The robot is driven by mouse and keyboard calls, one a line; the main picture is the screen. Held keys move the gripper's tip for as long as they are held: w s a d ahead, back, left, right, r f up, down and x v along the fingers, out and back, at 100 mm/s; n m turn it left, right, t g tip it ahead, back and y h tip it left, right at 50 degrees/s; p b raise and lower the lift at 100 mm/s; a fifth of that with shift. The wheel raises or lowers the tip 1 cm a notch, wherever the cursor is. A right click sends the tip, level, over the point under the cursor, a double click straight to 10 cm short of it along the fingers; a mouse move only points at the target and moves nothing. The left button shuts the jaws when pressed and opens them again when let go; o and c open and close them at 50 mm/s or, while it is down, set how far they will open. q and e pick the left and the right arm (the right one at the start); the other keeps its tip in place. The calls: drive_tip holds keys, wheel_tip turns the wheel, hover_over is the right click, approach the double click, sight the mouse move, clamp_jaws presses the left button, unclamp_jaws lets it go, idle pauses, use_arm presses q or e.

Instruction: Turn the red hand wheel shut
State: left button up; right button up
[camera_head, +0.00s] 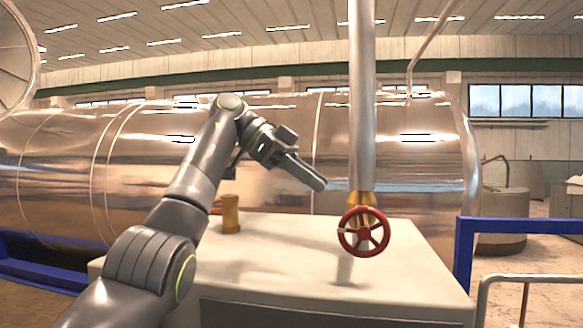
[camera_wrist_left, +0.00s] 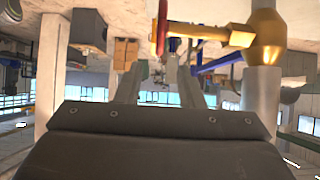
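The red hand wheel (camera_head: 386,241) with several spokes sits on the front of a brass valve (camera_head: 362,200), at the foot of a vertical metal pipe. In the left wrist view, which is upside down, the wheel (camera_wrist_left: 162,28) shows edge-on beside the brass stem and valve body (camera_wrist_left: 268,38). My left gripper (camera_head: 320,185) is up and left of the wheel, apart from it, pointing down to the right. In the left wrist view its two fingers (camera_wrist_left: 160,85) are spread with nothing between them. My right gripper is not in view.
The pipe (camera_head: 362,100) rises from a pale block (camera_head: 270,265). A short brass cylinder (camera_head: 230,213) stands on the block's left part. A large shiny tank (camera_head: 270,160) lies behind. A blue rail (camera_head: 520,226) and a metal handrail (camera_head: 540,278) stand at right.

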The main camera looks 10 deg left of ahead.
use_arm(q)
drive_tip(key=shift+p+v, duration=1.6)
drive_tip(key=shift+v, duration=0.75)
